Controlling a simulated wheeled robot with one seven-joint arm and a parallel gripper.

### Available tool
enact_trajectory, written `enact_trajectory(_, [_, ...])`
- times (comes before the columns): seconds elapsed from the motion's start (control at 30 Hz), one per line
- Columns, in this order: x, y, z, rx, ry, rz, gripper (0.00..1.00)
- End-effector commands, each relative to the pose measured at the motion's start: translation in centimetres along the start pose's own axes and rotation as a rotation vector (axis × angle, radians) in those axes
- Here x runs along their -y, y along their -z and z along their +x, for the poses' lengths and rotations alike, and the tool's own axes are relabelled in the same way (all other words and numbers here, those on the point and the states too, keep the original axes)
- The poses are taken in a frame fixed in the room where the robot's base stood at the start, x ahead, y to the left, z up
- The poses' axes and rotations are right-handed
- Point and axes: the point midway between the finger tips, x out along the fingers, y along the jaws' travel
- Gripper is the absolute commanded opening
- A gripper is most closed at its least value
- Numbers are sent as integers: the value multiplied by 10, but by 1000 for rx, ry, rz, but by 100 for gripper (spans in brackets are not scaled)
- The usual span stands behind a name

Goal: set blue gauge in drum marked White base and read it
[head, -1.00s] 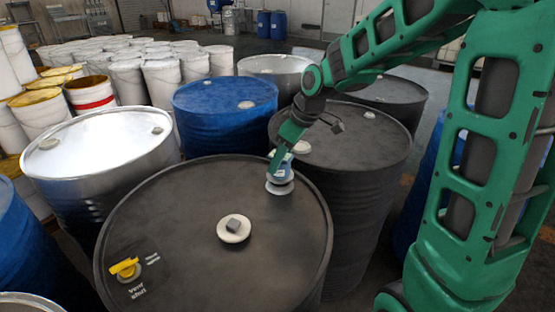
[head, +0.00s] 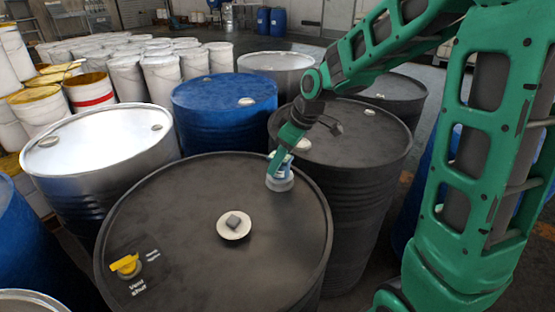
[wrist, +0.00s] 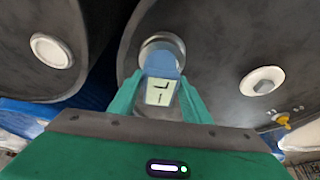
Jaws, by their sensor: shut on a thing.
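My gripper (head: 277,164) is shut on the blue gauge (head: 284,171), over the far right part of the large dark drum's lid (head: 180,200). The gauge's lower end meets a pale round collar (head: 280,184) there. How deep it sits is hidden. In the wrist view, my gripper (wrist: 158,92) holds the blue gauge (wrist: 163,65) between its green fingers. The gauge's pale face (wrist: 159,92) shows dark marks, too small to read surely. A grey round collar (wrist: 150,46) is at its far end. I cannot make out the words "White base" on the drum.
The same lid has a pale central cap (head: 234,226) and a yellow valve (head: 126,264) lettered "Vent shut". A silver drum (head: 100,150), a blue drum (head: 215,115) and another dark drum (head: 370,145) stand close around. White pails (head: 125,75) crowd the back left.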

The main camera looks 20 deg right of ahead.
Motion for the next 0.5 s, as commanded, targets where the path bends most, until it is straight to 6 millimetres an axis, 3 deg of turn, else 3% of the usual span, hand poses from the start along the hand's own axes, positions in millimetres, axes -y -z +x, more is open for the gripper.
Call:
enact_trajectory(0.13, [0,-1,3,-1,-1,0,9])
enact_trajectory(0.17, [0,-1,3,-1,-1,0,48])
enact_trajectory(0.23, [0,-1,3,-1,-1,0,65])
enact_trajectory(0.5, [0,-1,3,0,0,0,65])
